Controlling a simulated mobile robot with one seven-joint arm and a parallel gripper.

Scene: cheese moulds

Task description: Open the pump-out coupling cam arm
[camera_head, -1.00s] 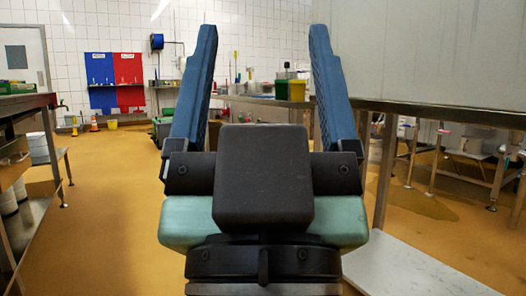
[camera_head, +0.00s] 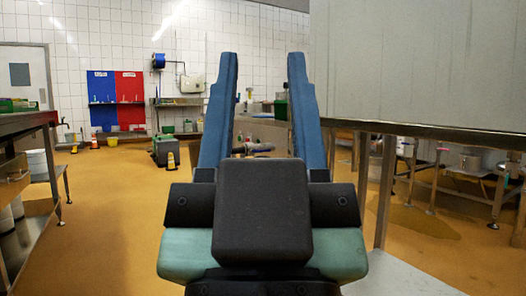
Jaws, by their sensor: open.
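My gripper (camera_head: 262,58) fills the middle of the head camera view, with two long blue fingers pointing up and ahead. The fingers are apart and nothing is seen between them but the far part of the room. I cannot make out the pump-out coupling or its cam arm in this view. The gripper's dark body hides what lies directly below and behind it.
A large pale tank or vat (camera_head: 420,70) on a steel frame stands close on the right. A steel bench (camera_head: 30,122) runs along the left. Orange floor (camera_head: 112,190) is open between them. A blue and red tool board (camera_head: 117,100) hangs on the far tiled wall.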

